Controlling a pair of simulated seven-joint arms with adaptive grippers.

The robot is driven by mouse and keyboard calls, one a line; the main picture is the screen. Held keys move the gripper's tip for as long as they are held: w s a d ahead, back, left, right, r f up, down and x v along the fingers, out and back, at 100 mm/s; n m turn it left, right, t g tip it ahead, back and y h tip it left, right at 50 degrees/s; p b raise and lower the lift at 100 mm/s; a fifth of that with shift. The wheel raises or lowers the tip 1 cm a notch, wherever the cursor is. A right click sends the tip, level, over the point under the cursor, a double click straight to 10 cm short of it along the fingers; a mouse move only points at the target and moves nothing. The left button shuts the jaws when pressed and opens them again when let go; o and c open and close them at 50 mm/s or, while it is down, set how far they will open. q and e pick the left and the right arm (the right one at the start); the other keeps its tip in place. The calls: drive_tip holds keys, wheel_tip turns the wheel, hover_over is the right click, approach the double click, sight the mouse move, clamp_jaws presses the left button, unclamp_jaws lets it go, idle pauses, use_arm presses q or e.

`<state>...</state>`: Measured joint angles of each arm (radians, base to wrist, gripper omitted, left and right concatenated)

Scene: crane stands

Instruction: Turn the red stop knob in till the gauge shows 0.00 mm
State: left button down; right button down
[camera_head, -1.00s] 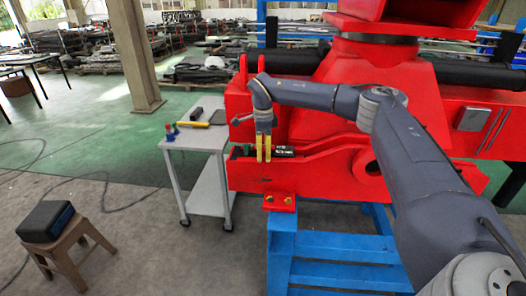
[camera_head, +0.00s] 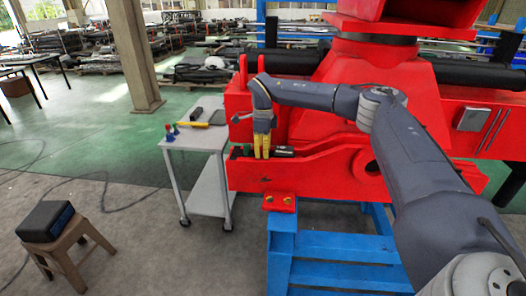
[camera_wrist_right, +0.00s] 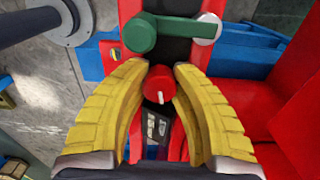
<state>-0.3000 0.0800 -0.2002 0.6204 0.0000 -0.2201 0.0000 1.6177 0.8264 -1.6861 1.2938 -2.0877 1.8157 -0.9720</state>
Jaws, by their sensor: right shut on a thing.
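The red stop knob (camera_wrist_right: 160,84) shows in the right wrist view as a round cap with a white mark, between my yellow fingers. My right gripper (camera_wrist_right: 160,70) is shut on it, with one finger on each side. In the head view my right gripper (camera_head: 262,153) points down at the red crane part, and its fingers hide the knob. The gauge is a small black box (camera_head: 284,150) just right of the fingers. Its dark display (camera_wrist_right: 154,128) shows partly between my fingers in the wrist view; I cannot read the figures. My left gripper is not in view.
A green lever (camera_wrist_right: 141,33) with a bar lies just beyond the knob. The red crane body (camera_head: 310,175) rests on a blue stand (camera_head: 330,270). A grey cart (camera_head: 205,139) with tools stands left of it, and a stool (camera_head: 65,248) with a black box stands front left.

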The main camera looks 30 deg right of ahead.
drive_tip(key=shift+m, duration=1.2)
drive_tip(key=c, duration=1)
unclamp_jaws()
wheel_tip(320, 180, up, 12)
